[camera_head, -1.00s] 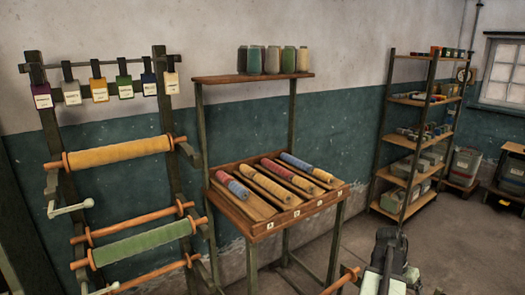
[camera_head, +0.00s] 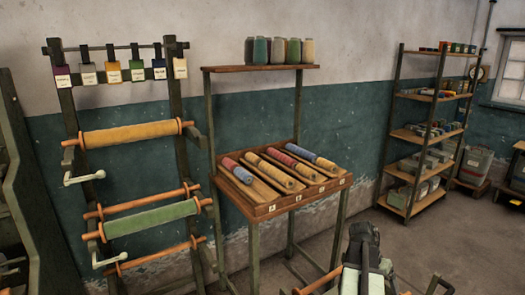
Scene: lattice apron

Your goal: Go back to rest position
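My arm (camera_head: 366,262), dark with pale green panels, shows at the bottom right of centre in the head view. Its fingertips cannot be made out, so I cannot tell whether my gripper is open or shut. A wooden rod end (camera_head: 318,281) shows just left of the arm at the bottom edge; I cannot tell whether it touches the arm. The arm stands in front of open floor, right of the sloped display table (camera_head: 268,210).
A rack on the left holds a yellow roll (camera_head: 130,134) and a green roll (camera_head: 152,218). Several coloured rolls lie on the display table, with cones (camera_head: 277,50) on the shelf above. A shelving unit (camera_head: 415,205) stands right. The floor (camera_head: 425,250) between is clear.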

